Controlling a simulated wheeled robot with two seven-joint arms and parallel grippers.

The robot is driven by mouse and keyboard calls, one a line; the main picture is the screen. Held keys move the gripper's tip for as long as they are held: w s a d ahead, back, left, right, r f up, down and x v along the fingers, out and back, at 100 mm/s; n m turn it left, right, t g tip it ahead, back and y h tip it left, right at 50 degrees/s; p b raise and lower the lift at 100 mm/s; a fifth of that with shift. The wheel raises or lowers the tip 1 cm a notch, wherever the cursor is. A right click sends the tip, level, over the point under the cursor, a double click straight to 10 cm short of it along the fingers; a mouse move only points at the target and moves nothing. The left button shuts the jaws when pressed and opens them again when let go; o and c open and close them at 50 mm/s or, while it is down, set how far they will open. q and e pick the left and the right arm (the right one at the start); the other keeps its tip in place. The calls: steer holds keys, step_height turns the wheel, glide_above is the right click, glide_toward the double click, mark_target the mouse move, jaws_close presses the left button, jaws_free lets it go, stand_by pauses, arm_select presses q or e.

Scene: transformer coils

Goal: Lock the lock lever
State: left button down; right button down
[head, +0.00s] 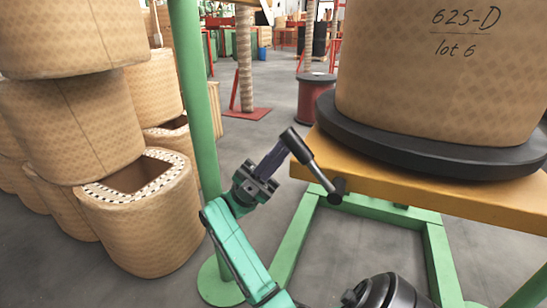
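The lock lever (318,170) is a thin grey rod with a black cylindrical handle (297,145). It rises up and to the left from a dark pivot (338,190) on the left corner of the orange platform (450,193).
A large coil (430,85) marked "625-D lot 6" stands on a black disc (430,145) on the platform. A green post (195,100) stands left of my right gripper, with stacked coils (140,225) beyond. Green frame beams (295,240) run below the platform.

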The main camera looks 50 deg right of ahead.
mark_target(305, 144)
steer(key=shift+s+d+r+n+t+h, duration=0.1)
steer(key=shift+s+r+n+t+h, duration=0.25)
steer(key=shift+r, duration=0.25)
steer(key=shift+s+d+r+n+t+h, duration=0.1)
steer(key=shift+s+r+n+t+h, duration=0.15)
steer(key=shift+s+r+t, duration=0.25)
steer(key=shift+s+d+r+n+t+h, duration=0.15)
steer(key=shift+s+r+n+t+h, duration=0.15)
steer(key=shift+r+n+t+h, duration=0.35)
steer(key=shift+s+d+r+n+t+p, duration=0.2)
steer(key=shift+s+r+n+t+p, duration=0.25)
steer(key=shift+s+t, duration=0.4)
steer(key=shift+r+t+h, duration=0.15)
steer(key=shift+t+h, duration=0.1)
steer(key=shift+h, duration=0.1)
steer(key=shift+r, duration=0.1)
